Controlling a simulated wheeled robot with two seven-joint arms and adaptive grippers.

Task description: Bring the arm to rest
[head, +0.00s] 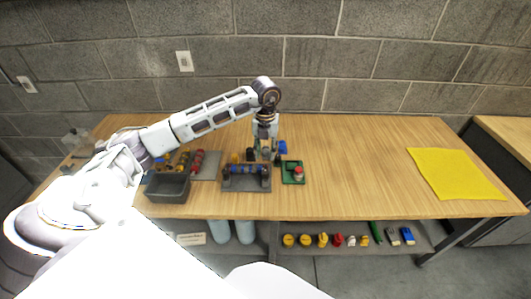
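My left arm (222,113) comes in from the left and reaches out over the wooden table. Its gripper (264,153) points down near the back of the grey fixture (247,184). Small dark and blue items are around the fingertips. The fingers are too small to tell whether they are open or shut, or touching anything. My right gripper is not in the picture.
A dark grey bin (167,188) and a tray with red and yellow parts (207,165) stand at the left. A green tray (293,172) holds a red part. A yellow cloth (455,174) lies at the right. The table between is clear.

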